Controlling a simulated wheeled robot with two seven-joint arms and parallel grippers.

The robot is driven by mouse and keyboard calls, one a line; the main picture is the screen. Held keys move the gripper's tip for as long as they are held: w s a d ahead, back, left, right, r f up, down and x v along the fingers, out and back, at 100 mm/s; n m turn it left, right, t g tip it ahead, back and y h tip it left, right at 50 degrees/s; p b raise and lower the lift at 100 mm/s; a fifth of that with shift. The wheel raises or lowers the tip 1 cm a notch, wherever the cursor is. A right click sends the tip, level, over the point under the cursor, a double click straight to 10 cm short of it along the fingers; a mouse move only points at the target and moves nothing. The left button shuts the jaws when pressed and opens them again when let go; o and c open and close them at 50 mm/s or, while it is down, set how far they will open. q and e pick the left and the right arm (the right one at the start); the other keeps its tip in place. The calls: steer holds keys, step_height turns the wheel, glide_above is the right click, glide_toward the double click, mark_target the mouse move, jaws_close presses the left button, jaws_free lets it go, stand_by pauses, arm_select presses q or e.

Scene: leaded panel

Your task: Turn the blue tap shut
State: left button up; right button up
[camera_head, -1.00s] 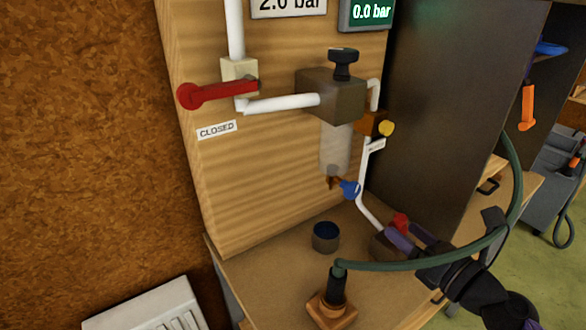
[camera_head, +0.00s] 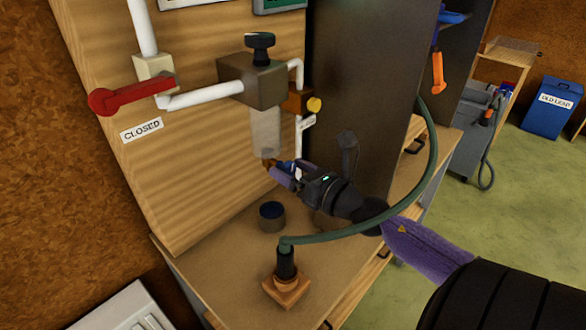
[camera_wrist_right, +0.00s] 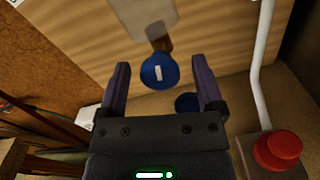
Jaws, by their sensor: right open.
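The blue tap (camera_wrist_right: 160,72) is a round blue knob with a white mark, on a brown stem under the clear bowl (camera_head: 265,132). In the head view the tap (camera_head: 285,164) is mostly hidden by my right gripper (camera_head: 281,173). My right gripper is open, with the tap between its two purple fingers in the wrist view. A gap shows on both sides of the tap there; I cannot tell how far the fingertips reach along it. My left gripper is not in view.
A small pot (camera_head: 272,217) with a blue inside stands on the bench below. A red lever (camera_head: 130,95) is at the left, and a red button (camera_wrist_right: 278,150) shows in the wrist view.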

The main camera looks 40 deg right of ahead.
steer(key=c, duration=0.4)
jaws_close()
